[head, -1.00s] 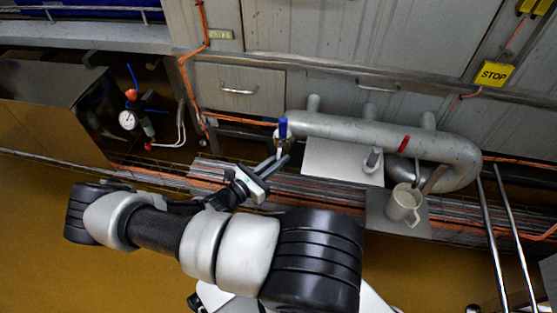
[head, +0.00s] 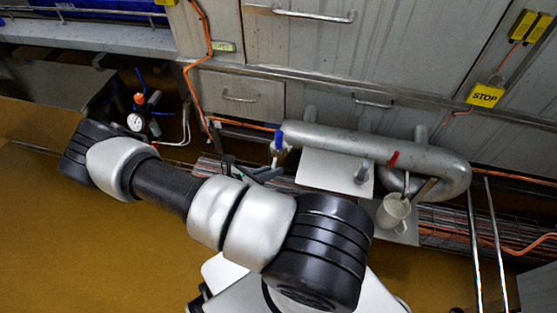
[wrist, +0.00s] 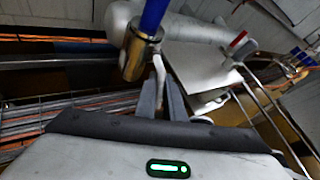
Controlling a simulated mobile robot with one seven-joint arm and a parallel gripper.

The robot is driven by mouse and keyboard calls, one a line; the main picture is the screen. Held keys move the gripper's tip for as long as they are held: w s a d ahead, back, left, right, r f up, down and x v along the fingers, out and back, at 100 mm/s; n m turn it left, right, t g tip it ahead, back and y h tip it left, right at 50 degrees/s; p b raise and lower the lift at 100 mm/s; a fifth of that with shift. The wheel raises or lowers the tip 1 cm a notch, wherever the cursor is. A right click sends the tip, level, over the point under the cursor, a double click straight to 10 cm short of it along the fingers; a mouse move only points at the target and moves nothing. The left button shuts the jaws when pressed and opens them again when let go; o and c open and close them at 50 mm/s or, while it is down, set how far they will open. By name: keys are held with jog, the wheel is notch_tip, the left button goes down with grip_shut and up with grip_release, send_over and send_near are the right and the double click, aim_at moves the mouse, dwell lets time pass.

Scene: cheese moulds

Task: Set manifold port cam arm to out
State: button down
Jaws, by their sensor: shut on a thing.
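The grey pipe manifold (head: 345,142) runs along the wall in the head view. Its left end port has a blue handle (head: 279,140), also large at the top of the wrist view (wrist: 152,17). Below that handle, the wrist view shows a metal coupling (wrist: 137,55) with a thin pale cam arm (wrist: 159,70) hanging beside it. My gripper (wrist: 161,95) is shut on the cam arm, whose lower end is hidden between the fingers. In the head view my gripper (head: 265,172) is just below the port, partly hidden by my arm.
A white panel (head: 325,168) sits behind the pipe. Metal rails (head: 482,240) stand at right. The brown floor (head: 90,240) is clear.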

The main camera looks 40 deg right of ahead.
jog(key=r+y+p, duration=0.1)
jog(key=r+n+g+y+p, duration=0.1)
jog(key=y+p, duration=0.1)
jog(key=shift+s+a+p, duration=0.2)
jog(key=shift+p, duration=0.1)
jog(key=shift+r+n+g+y+p, duration=0.3)
jog(key=shift+n+g+y+p, duration=0.15)
jog(key=shift+g+y+p, duration=0.25)
jog(key=shift+r+n+g+y+p, duration=0.3)
jog(key=shift+n+g+y+p, duration=0.2)
jog(key=shift+y+p, duration=0.25)
jog(key=shift+a, duration=0.1)
jog(key=c, duration=2.1)
grip_release()
jog(key=shift+r, duration=0.1)
jog(key=p+v, duration=0.1)
jog(key=v, duration=1.6)
jog(key=shift+w+r, duration=0.1)
jog(key=shift+w, duration=0.1)
